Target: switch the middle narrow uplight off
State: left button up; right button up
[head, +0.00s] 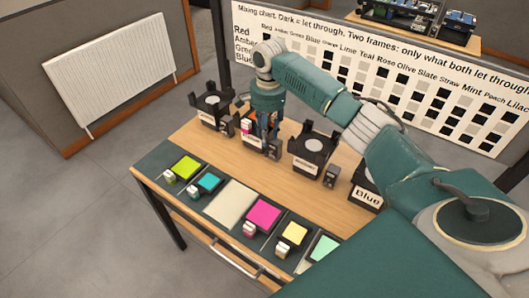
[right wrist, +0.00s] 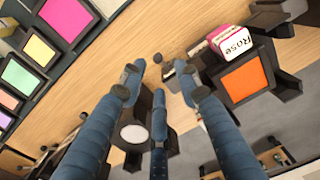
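Several black uplights stand in a row on the wooden table. The second from the left (head: 250,138) is partly hidden behind my right gripper (head: 267,132); it carries a pink-edged tag. In the right wrist view an orange filter (right wrist: 246,81) and a tag reading Rose (right wrist: 235,42) show on an uplight. Small black switch boxes stand beside the lamps; one (head: 275,151) is just below my right gripper. In the right wrist view the blue fingers are spread and empty, with a small dark knob (right wrist: 157,58) near their tips. Whether they touch it I cannot tell. My left gripper is out of view.
Another uplight (head: 313,146) with a pale round top stands to the right, then one labelled Blue (head: 367,196). Coloured filters, among them a magenta one (head: 263,215), lie along the front tray. Bare wood lies between. A mixing chart (head: 400,80) stands behind.

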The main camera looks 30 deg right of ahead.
aim_at(266, 152)
notch_tip(266, 152, down, 9)
jog(key=shift+s+r+p, duration=0.15)
jog(key=shift+p, duration=0.15)
grip_shut()
